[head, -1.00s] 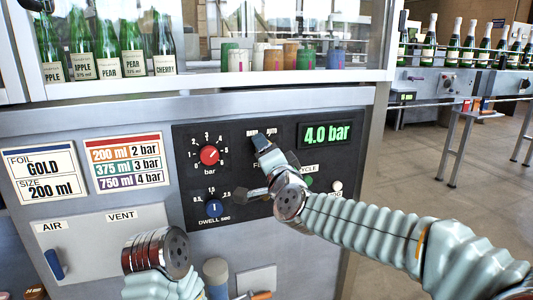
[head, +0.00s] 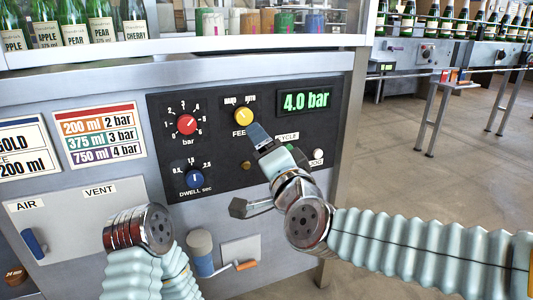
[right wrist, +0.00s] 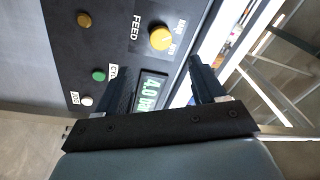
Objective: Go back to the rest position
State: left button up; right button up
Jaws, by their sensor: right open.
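My right gripper (head: 249,172) is open and empty in front of the black control panel (head: 225,183). One fingertip is just below the yellow FEED knob (head: 244,117), which is uncovered. The other finger is lower left, near the panel's lower edge. In the right wrist view the two jaws (right wrist: 157,70) are wide apart with nothing between them, and the yellow knob (right wrist: 160,38) shows beyond them. My left arm (head: 140,230) is at the lower left, bent, in front of the machine. Its gripper is not visible.
The panel carries a red bar knob (head: 186,124), a blue dwell knob (head: 194,178) and a display (head: 306,101) reading 4.0 bar. A shelf edge (head: 180,45) with bottles above juts out over it. Floor on the right is open before a conveyor (head: 440,60).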

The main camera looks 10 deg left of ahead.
jog(key=shift+s+d, duration=0.3)
jog(key=shift+s, duration=0.25)
